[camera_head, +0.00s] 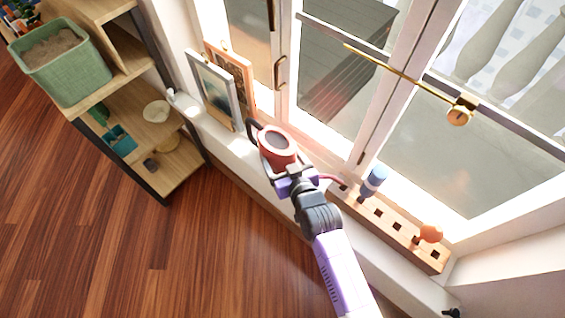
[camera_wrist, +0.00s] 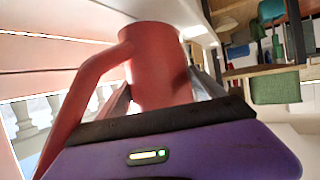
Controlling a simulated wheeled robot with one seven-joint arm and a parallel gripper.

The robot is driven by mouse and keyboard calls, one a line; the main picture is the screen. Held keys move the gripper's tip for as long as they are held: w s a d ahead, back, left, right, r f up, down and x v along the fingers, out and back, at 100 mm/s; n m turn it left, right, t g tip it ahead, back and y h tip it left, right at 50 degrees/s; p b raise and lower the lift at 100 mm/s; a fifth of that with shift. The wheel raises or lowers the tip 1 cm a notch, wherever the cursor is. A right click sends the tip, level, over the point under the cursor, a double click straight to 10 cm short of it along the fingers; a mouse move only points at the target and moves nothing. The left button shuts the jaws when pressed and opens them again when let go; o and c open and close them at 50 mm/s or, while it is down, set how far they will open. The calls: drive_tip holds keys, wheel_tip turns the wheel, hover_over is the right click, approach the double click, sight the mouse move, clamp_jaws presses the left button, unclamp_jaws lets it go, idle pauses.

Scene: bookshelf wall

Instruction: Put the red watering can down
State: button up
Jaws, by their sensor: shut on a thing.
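The red watering can (camera_head: 277,146) is at the window, over or at the white sill, with its open round top facing the head camera. My gripper (camera_head: 288,172) is shut on the can's near side. In the wrist view the can's red body (camera_wrist: 158,68) stands between the two fingers of my gripper (camera_wrist: 165,95), with a handle-like red bar running down to the left. I cannot tell whether the can's base touches the sill (camera_head: 235,150), because my gripper and the can hide the contact.
A wooden block with holes (camera_head: 395,228) lies on the sill to the right, holding a blue-topped item (camera_head: 374,180) and an orange-topped item (camera_head: 431,233). Two framed pictures (camera_head: 215,88) lean at the left. A wooden shelf (camera_head: 150,130) with a green planter (camera_head: 65,65) stands further left.

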drive_tip(key=shift+w+f, duration=0.1)
drive_tip(key=shift+f, duration=1.05)
drive_tip(key=shift+f+b, duration=0.2)
drive_tip(key=shift+b, duration=0.1)
drive_tip(key=o, duration=2)
drive_tip(key=shift+s+r, duration=0.15)
drive_tip(key=shift+s, duration=0.1)
drive_tip(key=v, duration=1.1)
drive_tip(key=shift+s+d, duration=0.2)
drive_tip(key=shift+s, duration=0.1)
drive_tip(key=shift+r, duration=0.15)
